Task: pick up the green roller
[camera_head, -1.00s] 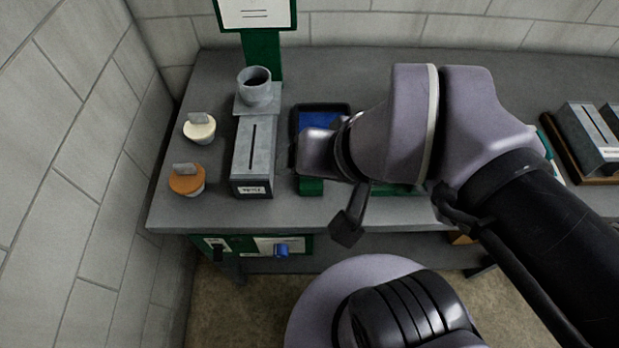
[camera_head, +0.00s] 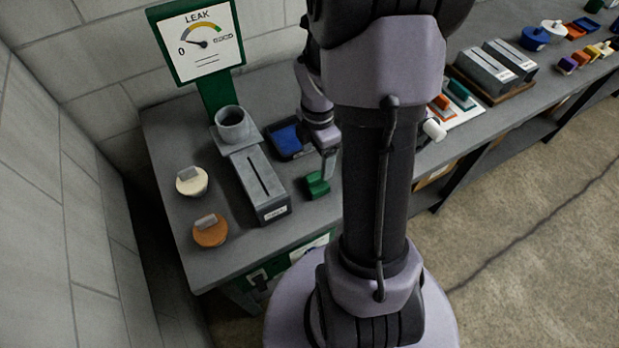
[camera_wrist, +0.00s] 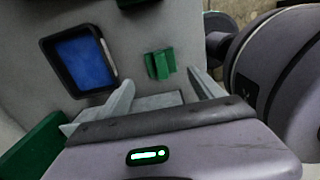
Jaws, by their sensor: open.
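Two green things could be the green roller, and I cannot tell which is. One is a small grooved green piece (camera_head: 318,185) on the bench by the front edge; it also shows in the wrist view (camera_wrist: 160,64). The other is a green-topped tool (camera_head: 459,90) on a white board, beside an orange one (camera_head: 440,102). My gripper (camera_wrist: 163,88) is open and empty, with the grooved green piece just beyond its fingertips, between their lines. In the head view my gripper (camera_head: 328,160) points down beside that piece, partly hidden by my arm.
A grey slotted box (camera_head: 262,185) with a round collar and a blue-lined black tray (camera_head: 290,140) stand to the left. Cream (camera_head: 192,181) and orange (camera_head: 210,231) knobbed lids sit further left. The leak gauge (camera_head: 200,42) rises behind. A white cylinder (camera_head: 433,130) lies near the board.

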